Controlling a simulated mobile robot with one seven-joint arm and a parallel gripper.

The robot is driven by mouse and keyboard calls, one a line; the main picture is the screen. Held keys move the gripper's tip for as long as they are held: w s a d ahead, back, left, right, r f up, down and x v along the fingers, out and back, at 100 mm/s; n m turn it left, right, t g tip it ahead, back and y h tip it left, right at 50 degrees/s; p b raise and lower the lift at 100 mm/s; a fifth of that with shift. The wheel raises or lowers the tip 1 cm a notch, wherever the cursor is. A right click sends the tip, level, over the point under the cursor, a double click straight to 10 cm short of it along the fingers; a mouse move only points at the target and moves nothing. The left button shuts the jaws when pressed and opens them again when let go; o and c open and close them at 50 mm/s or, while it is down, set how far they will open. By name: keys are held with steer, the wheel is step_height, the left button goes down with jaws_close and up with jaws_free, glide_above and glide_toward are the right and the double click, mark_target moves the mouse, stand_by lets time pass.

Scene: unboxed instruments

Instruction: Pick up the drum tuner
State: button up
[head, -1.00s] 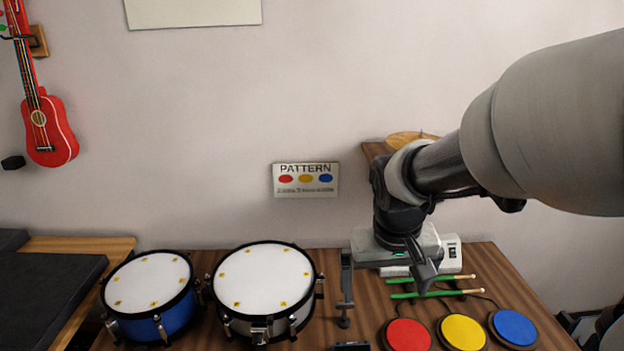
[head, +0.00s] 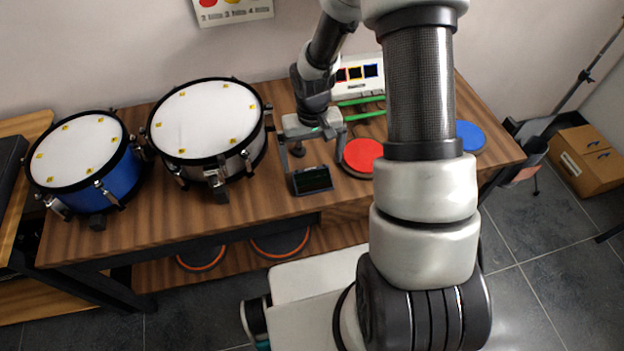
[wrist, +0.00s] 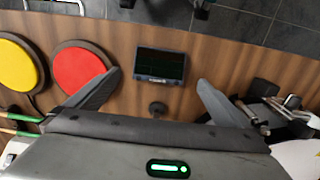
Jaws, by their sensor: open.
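A small dark device with a rectangular screen (head: 312,181), which looks like the drum tuner, stands near the table's front edge, right of the white-grey drum. It also shows in the wrist view (wrist: 160,65). A small dark round knob-like piece (wrist: 158,108) is beside it; I cannot tell whether they are joined. My gripper (head: 314,158) is above the table just behind the screen device, fingers spread. In the wrist view my gripper (wrist: 158,85) has the round piece between its fingers in the picture and the screen just beyond the tips. It holds nothing.
The white-grey drum (head: 205,120) and blue drum (head: 80,160) stand to the left. A red pad (head: 362,156), a blue pad (head: 470,136) and green sticks (head: 360,101) lie to the right. My arm hides part of the table.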

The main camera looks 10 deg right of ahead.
mark_target(312, 176)
steer(key=f, duration=0.8)
steer(key=shift+w+b, duration=0.2)
steer(key=shift+b, duration=0.2)
steer(key=c, duration=1)
steer(key=shift+r, duration=0.1)
steer(key=shift+c, duration=0.2)
